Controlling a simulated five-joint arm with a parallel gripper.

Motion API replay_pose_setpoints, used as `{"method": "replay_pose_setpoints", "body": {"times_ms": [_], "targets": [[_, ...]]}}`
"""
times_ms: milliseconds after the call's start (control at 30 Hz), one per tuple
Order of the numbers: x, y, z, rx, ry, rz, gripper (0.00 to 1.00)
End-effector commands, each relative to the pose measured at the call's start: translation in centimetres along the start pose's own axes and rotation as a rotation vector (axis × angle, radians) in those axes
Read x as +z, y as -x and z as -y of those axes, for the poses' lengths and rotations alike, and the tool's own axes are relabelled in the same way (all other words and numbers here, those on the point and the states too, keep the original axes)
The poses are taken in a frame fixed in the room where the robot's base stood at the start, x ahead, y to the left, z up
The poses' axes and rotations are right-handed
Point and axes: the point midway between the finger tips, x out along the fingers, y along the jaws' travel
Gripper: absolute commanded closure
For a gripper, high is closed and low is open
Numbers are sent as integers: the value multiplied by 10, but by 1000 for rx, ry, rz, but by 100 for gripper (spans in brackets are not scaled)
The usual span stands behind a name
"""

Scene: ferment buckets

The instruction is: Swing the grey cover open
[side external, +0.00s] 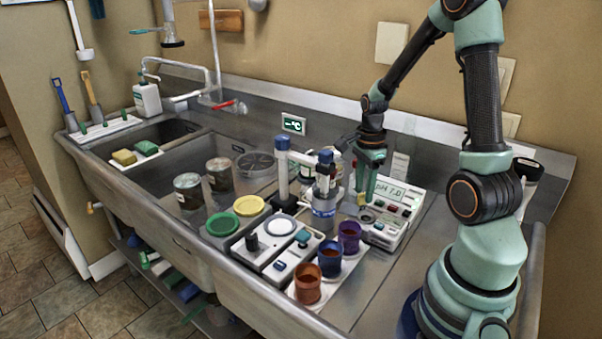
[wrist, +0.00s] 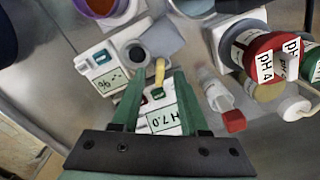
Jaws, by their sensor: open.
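The pH meter (side external: 393,205) is a white box with a display and several buttons, on the steel counter at right. In the wrist view its display (wrist: 163,121) shows upside down. A grey round part (wrist: 158,42) on a flat grey plate lies beyond my fingertips; it looks like the grey cover, but I cannot tell for certain. A yellow tab (wrist: 160,72) sticks out from it towards my fingers and also shows in the side view (side external: 362,197). My gripper (side external: 367,188) points down over the meter's left side. Its green fingers (wrist: 158,76) are apart, either side of the tab, holding nothing.
Cups of dark liquid (side external: 330,258) stand in front of the meter in the side view. A dark-capped bottle (side external: 323,195) stands close left of my gripper.

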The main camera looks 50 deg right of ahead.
Motion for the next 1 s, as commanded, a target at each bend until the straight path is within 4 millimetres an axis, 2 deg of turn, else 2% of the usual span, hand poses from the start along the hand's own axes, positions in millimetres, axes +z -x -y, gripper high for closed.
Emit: {"method": "replay_pose_setpoints", "body": {"times_ms": [367,500,1000], "targets": [[0,-6,0,0,0,0,56],[0,-6,0,0,0,0,100],[0,-6,0,0,0,0,100]]}}
